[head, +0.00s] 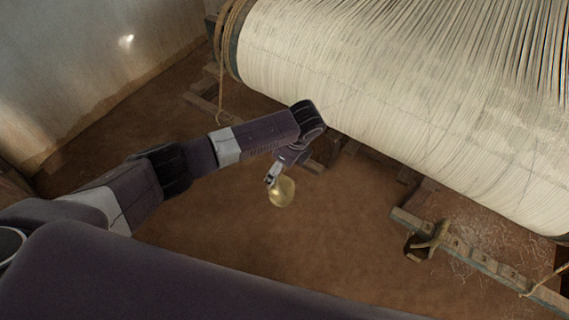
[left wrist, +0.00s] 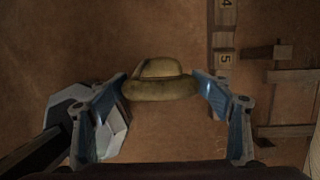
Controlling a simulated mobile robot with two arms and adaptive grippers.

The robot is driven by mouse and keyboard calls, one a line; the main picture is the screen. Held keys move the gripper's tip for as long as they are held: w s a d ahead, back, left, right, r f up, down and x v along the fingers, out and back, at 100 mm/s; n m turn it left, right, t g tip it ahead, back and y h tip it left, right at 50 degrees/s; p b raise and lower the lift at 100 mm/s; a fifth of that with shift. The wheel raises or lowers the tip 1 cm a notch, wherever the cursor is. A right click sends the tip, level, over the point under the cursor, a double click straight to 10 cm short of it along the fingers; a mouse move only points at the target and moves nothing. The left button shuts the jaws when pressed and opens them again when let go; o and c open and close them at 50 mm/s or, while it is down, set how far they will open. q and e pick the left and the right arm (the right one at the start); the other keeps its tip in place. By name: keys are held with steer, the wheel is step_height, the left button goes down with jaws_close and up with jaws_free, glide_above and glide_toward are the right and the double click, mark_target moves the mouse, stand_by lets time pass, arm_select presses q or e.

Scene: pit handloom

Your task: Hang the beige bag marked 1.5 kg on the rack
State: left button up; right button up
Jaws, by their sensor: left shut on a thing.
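My left gripper (head: 271,180) is shut on a beige bag (head: 283,193) and holds it over the bare earth floor. In the left wrist view the bag (left wrist: 160,88) sits between the two blue fingertips, its rounded loop upward in the picture. No weight mark can be read on it. The rack looks to be the wooden rail (head: 495,270) at lower right in the head view, apart from the bag. The left wrist view shows a wooden rail (left wrist: 225,38) with plates numbered 4 and 5, right of the bag. My right gripper is not in view.
A large loom roll of cream warp threads (head: 400,90) fills the upper right. A dark hook-like piece with pale cord (head: 428,241) is at the rail's left part. Coiled rope (head: 228,45) hangs at the roll's left end. The floor (head: 330,240) between bag and rail is clear.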

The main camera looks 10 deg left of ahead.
arm_select(q)
steer(key=shift+s+a+r, duration=0.1)
steer(key=shift+s+r, duration=0.2)
steer(key=shift+s+p, duration=0.3)
steer(key=shift+p, duration=0.05)
steer(key=shift+s+a+r+p, duration=0.1)
steer(key=shift+s+a+p, duration=0.15)
steer(key=shift+s+p, duration=0.3)
steer(key=shift+s+a+r+p, duration=0.1)
steer(key=shift+s+a+p, duration=0.15)
steer(key=shift+s, duration=0.35)
steer(key=s+p, duration=0.1)
steer(key=s+a+p, duration=0.1)
steer(key=p, duration=0.1)
steer(key=s+p, duration=0.2)
steer(key=shift+a+r, duration=0.15)
steer(key=shift+r, duration=0.1)
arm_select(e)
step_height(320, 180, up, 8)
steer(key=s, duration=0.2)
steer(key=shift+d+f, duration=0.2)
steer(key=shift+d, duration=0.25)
arm_select(q)
steer(key=shift+s, duration=0.1)
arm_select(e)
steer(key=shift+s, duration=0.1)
